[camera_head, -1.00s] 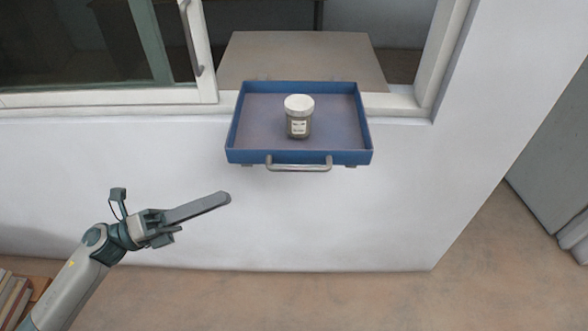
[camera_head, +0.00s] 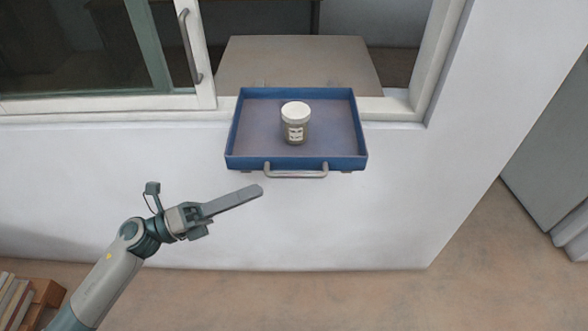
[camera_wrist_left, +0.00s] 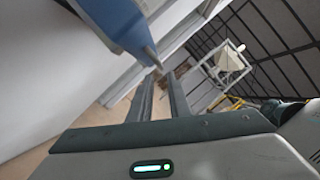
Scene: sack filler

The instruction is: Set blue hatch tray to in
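The blue hatch tray (camera_head: 233,140) sticks out from the wall opening, with a grey bar handle (camera_head: 296,176) on its front. A small jar with a white lid (camera_head: 295,125) stands upright in it. My left gripper (camera_head: 258,191) is left of the handle and slightly lower in the picture, apparently not touching it. In the left wrist view the fingers of my left gripper (camera_wrist_left: 160,78) are apart with nothing visible between them. The blue tray (camera_wrist_left: 112,20) shows there at top left, close beyond the fingertips. My right gripper is in neither view.
A flat brown surface (camera_head: 300,65) lies behind the tray inside the opening. A window frame with a vertical handle (camera_head: 188,50) is left of it. Books (camera_head: 15,300) stand at the lower left. The floor below the tray looks clear.

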